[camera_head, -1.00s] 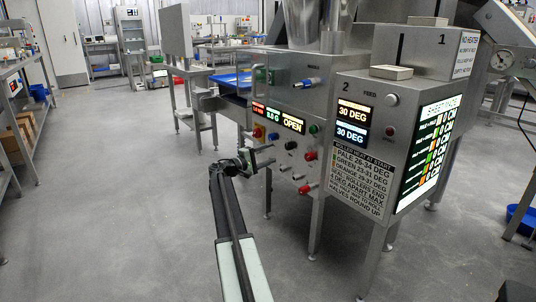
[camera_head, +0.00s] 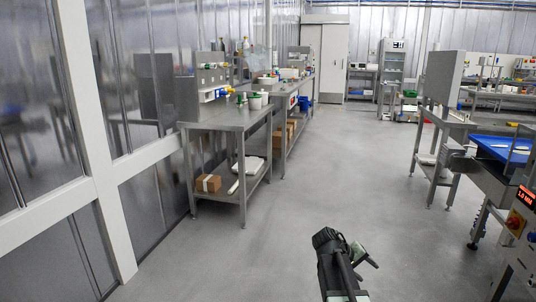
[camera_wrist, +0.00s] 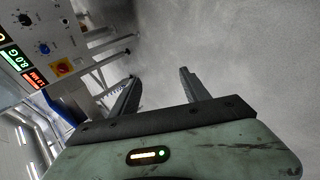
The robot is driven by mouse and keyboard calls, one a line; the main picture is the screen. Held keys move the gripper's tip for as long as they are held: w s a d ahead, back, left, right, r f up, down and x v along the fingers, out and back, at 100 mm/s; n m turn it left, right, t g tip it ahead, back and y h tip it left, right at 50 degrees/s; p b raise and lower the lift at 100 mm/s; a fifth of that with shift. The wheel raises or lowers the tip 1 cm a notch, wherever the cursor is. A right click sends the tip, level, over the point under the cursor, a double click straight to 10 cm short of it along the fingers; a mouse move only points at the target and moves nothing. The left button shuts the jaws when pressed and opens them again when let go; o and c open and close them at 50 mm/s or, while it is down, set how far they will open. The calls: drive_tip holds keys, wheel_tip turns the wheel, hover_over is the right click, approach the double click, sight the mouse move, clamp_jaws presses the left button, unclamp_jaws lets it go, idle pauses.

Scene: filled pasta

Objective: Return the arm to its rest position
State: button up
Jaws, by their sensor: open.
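My gripper (camera_wrist: 158,82) shows in the wrist view with its two dark fingers spread apart and nothing between them. Beyond the fingers is bare grey floor. In the head view my gripper (camera_head: 368,258) is low, right of centre, at the end of my arm, over open floor. It touches nothing there. The arm's lower part is cut off by the bottom edge of the head view.
The pasta machine (camera_head: 520,240) stands at the right edge; its panel (camera_wrist: 40,50) shows at left in the wrist view. A steel bench (camera_head: 226,118) stands at left along a glass wall (camera_head: 50,120). The floor (camera_head: 330,170) between them is clear.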

drive_tip(key=s+a+f+m+g+y, duration=0.1)
drive_tip(key=s+a+f+y, duration=0.25)
drive_tip(key=s+a, duration=0.5)
drive_tip(key=s+a+f+y, duration=0.2)
drive_tip(key=s+a+y, duration=0.3)
drive_tip(key=a, duration=0.6)
wheel_tip(320, 180, up, 38)
drive_tip(key=a+p, duration=0.2)
drive_tip(key=p, duration=3.6)
drive_tip(key=shift+g+p, duration=0.3)
drive_tip(key=shift+g, duration=0.1)
drive_tip(key=shift+f, duration=0.2)
drive_tip(key=shift+c, duration=0.2)
